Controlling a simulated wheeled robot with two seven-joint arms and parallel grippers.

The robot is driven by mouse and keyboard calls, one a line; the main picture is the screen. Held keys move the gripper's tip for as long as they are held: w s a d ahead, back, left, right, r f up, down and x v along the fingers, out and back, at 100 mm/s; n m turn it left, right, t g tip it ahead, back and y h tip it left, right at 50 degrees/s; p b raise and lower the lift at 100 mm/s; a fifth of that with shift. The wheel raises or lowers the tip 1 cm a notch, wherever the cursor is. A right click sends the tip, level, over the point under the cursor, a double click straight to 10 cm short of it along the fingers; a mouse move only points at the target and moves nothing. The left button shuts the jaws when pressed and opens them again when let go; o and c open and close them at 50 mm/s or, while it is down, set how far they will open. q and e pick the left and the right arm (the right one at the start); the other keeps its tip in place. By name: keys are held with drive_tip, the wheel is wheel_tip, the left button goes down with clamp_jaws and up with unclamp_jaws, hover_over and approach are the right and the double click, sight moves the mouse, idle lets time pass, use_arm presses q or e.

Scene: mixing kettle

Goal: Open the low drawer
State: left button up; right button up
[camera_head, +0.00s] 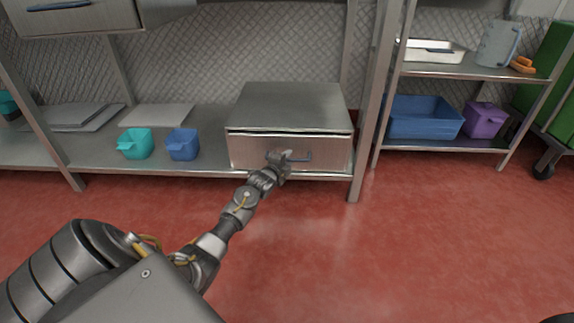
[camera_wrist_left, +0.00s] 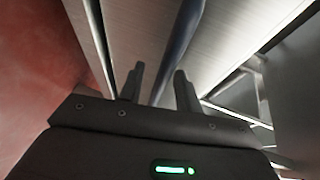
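The low drawer (camera_head: 245,151) is a metal box unit's front on the low shelf, with a blue bar handle (camera_head: 309,157). The front sits close to its housing (camera_head: 290,105); a thin dark line runs along its top edge. My left gripper (camera_head: 284,158) is at the handle, covering its left part. In the left wrist view, the two dark fingers (camera_wrist_left: 160,85) stand apart. The blue handle (camera_wrist_left: 178,50) runs between them; I cannot tell whether either finger touches it. My right gripper is not in view.
A teal container (camera_head: 135,144) and a blue container (camera_head: 183,145) stand left of the drawer unit. A shelf post (camera_head: 366,130) rises just to its right. Another drawer (camera_head: 75,18) is at upper left. The red floor (camera_head: 400,240) in front is clear.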

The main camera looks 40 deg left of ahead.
use_arm(q)
clamp_jaws()
idle(0.4)
